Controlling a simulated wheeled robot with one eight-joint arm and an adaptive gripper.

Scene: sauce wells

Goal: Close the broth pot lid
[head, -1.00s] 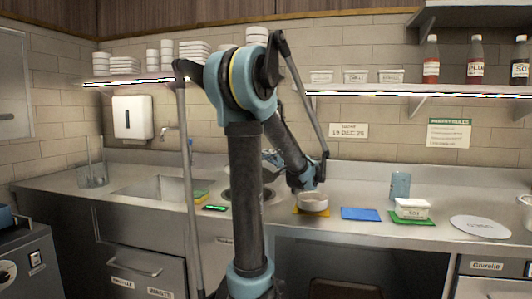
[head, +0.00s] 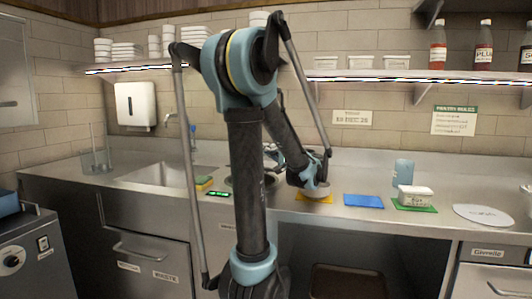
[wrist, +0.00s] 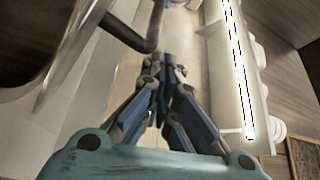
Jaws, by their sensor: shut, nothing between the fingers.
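A round dark well with a metal rim, likely the broth pot (head: 230,181), is set in the counter behind my arm, mostly hidden by it. In the wrist view a large dark round metal piece with a bright rim (wrist: 52,72) fills the upper left. A dark bent bar (wrist: 138,42) runs beside it, near my fingertips. I cannot tell whether these are the lid and its handle. My gripper (wrist: 166,64) is shut and empty, its fingers pointing along the wall. In the head view the gripper is largely hidden behind my arm.
A white bowl (head: 317,191) stands on a yellow mat, close to my arm. To its right are a blue mat (head: 363,201), a white tub (head: 415,196) on a green mat and a blue cup (head: 403,172). A shelf (wrist: 232,70) runs along the wall.

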